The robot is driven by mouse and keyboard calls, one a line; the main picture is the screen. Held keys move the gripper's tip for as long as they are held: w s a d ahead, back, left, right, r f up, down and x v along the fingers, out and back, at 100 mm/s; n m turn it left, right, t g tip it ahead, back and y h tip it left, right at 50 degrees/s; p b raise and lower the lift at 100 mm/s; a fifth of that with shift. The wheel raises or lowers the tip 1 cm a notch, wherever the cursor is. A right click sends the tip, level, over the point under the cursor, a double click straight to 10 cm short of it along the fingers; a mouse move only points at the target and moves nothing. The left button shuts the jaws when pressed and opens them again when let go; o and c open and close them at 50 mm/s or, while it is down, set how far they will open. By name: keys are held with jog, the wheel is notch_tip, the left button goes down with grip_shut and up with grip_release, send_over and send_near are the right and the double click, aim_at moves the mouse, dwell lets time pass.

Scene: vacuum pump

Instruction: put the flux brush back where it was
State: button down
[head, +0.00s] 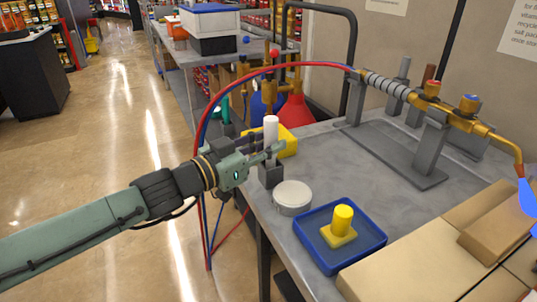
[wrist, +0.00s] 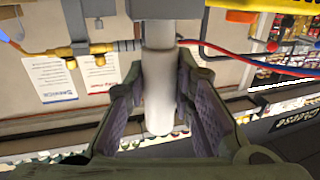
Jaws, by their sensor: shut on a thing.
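The flux brush (head: 270,129) appears as an upright white cylinder at the table's left edge in the head view. My gripper (head: 265,150) is shut on it. In the wrist view, the white end of the brush (wrist: 158,95) lies between the two fingers, with a grey part beyond it. A small grey block (head: 271,175) is directly below the brush and gripper in the head view. My fingers cover the brush's lower part, so I cannot tell whether it sits in the block or just above it.
A round white tin (head: 292,195) stands close beside the grey block. A blue tray (head: 325,263) holds a yellow piece (head: 342,222). A yellow box (head: 288,145) is behind the gripper. A torch (head: 480,125) on a stand burns blue at right. Red and blue hoses (head: 235,82) arch behind my gripper.

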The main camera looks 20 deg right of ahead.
jog(key=shift+f, duration=0.1)
jog(key=c, duration=1.4)
grip_release()
jog(key=shift+o, duration=0.2)
jog(key=b+v, duration=0.1)
jog(key=v, duration=1.1)
jog(key=shift+b, duration=0.3)
jog(key=shift+d, duration=0.1)
